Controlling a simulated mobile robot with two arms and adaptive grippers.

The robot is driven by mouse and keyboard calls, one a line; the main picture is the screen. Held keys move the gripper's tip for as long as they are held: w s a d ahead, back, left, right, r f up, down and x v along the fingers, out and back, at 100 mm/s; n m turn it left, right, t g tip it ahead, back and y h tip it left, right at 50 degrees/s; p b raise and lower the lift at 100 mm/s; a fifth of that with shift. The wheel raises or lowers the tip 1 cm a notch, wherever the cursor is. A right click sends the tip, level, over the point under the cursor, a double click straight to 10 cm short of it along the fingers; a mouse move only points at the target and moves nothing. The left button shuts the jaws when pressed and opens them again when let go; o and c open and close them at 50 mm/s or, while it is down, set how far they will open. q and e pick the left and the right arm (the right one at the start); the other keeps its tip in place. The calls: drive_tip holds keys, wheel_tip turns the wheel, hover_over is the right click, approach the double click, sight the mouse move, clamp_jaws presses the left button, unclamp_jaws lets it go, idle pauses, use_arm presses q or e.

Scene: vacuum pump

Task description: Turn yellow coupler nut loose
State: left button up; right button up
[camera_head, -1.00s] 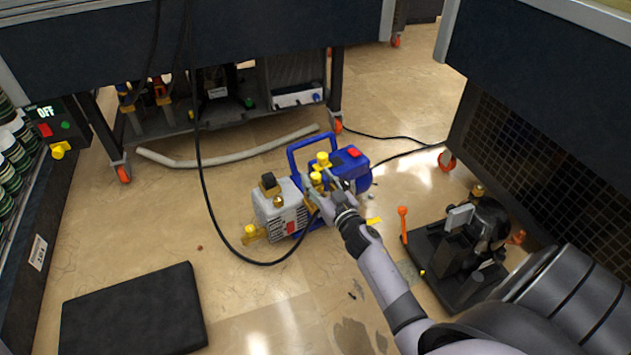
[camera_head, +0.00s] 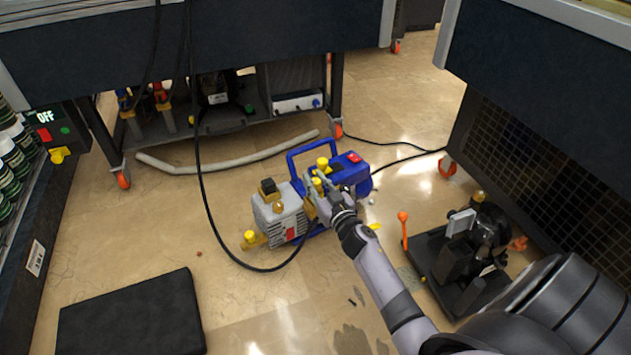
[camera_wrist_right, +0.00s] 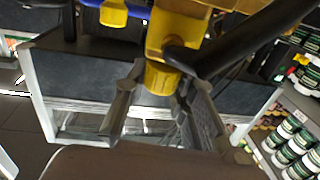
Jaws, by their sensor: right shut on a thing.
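The blue and grey vacuum pump (camera_head: 278,216) stands on the floor with several yellow fittings on top. The yellow coupler nut (camera_wrist_right: 160,80) hangs below a yellow fitting in the right wrist view, with the black hose (camera_wrist_right: 235,48) beside it. My right gripper (camera_head: 318,189) reaches the pump's yellow fittings from the lower right. In the wrist view its two fingers (camera_wrist_right: 160,90) stand on both sides of the nut, shut on it. The fingers and wrist partly cover the nut in the head view. My left gripper is not in view.
The black hose (camera_head: 207,205) loops across the floor left of the pump. A black machine with an orange-knobbed lever (camera_head: 403,228) stands right of my forearm. A dark flat pad (camera_head: 130,315) lies at lower left. A grey pipe (camera_head: 230,160) lies behind the pump.

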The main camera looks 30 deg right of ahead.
clamp_jaws()
